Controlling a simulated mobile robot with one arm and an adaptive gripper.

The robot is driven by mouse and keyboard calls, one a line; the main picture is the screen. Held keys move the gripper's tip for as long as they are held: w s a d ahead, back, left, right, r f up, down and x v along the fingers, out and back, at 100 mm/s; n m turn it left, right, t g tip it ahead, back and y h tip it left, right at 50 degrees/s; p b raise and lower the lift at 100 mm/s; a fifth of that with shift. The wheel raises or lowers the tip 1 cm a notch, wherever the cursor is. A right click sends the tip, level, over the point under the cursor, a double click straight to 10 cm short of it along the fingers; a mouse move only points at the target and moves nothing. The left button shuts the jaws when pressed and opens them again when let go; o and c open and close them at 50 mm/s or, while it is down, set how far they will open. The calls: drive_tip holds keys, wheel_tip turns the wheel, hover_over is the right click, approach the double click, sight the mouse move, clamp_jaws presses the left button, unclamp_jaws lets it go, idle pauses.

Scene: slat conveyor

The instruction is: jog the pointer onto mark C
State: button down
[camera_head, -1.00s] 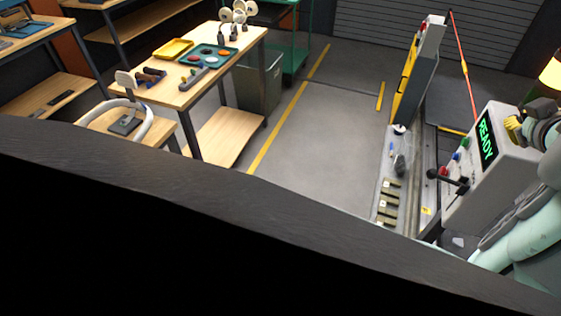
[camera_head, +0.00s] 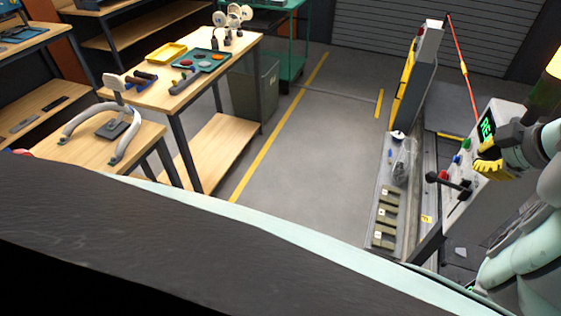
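The grey control box (camera_head: 485,192) stands at the right, with a dark screen (camera_head: 486,127) showing green letters, mostly covered by my arm. On its face are a green button (camera_head: 466,145), a blue button (camera_head: 456,158) and a red button (camera_head: 443,176). A black ball-ended lever (camera_head: 432,175) sticks out at its left. My gripper (camera_head: 478,167), with yellow finger pads, is in front of the box's upper part, above and right of the lever. Its finger gap is too small to judge. A yellow tag (camera_head: 426,219) lies by the conveyor (camera_head: 428,190); I cannot make out the pointer or mark C.
A grey ledge (camera_head: 393,205) with several labelled blocks and a clear bag (camera_head: 404,160) runs left of the conveyor. A wooden table (camera_head: 150,90) with trays stands at the left, beside a grey bin (camera_head: 255,90). The floor (camera_head: 310,150) between them is clear.

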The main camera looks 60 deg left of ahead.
approach(431, 172)
drive_tip(key=s+x, duration=0.1)
drive_tip(key=x, duration=0.3)
drive_tip(key=shift+w+a+f+p, duration=0.5)
drive_tip(key=shift+f+p, duration=0.2)
drive_tip(key=shift+p, duration=0.1)
drive_tip(key=shift+w+a+f+p, duration=0.5)
drive_tip(key=shift+f+p, duration=0.2)
drive_tip(key=shift+p, duration=0.05)
drive_tip(key=shift+s+f, duration=0.1)
drive_tip(key=shift+f, duration=0.05)
